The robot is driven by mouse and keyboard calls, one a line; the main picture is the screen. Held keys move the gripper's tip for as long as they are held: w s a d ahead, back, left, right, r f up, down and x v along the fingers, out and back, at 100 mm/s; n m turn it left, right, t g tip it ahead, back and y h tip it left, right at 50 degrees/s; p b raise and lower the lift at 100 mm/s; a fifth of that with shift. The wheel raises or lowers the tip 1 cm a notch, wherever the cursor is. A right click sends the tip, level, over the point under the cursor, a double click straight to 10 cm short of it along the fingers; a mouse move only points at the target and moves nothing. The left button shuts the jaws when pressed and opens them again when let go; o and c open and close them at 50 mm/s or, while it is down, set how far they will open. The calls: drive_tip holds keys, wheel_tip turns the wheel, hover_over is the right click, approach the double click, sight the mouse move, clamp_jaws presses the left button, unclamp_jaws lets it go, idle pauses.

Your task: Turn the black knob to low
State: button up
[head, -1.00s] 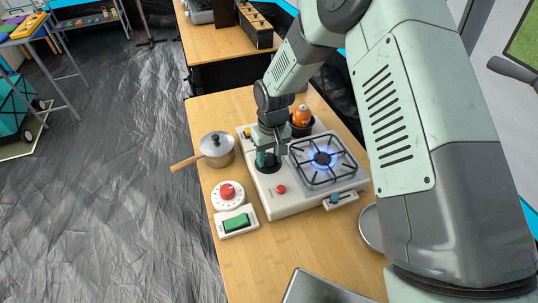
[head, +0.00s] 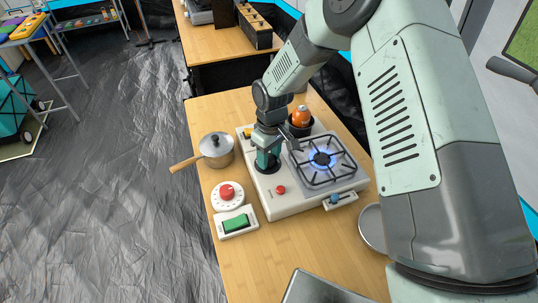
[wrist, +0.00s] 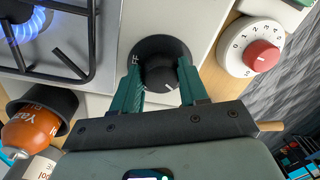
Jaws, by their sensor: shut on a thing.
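The black knob (wrist: 160,63) sits on the front panel of the white gas stove (head: 290,208). In the wrist view it lies between my two green fingers, with a white pointer line on it and part of a printed label at its left. My gripper (wrist: 160,84) is shut on the knob from above. In the head view my gripper (head: 267,163) hides most of the knob. The burner (head: 321,159) beside it is lit with a blue flame.
A red button (head: 281,189) is on the stove. A saucepan (head: 216,148), a white dial with a red knob (head: 227,194) and a green switch (head: 236,223) stand to the left. An orange canister (head: 301,116) is behind.

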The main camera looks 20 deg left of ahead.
sight(271, 156)
drive_tip(key=o, duration=1.1)
drive_tip(key=shift+c, duration=0.2)
wheel_tip(271, 156, up, 11)
drive_tip(key=shift+w, duration=0.3)
drive_tip(key=shift+d, duration=0.1)
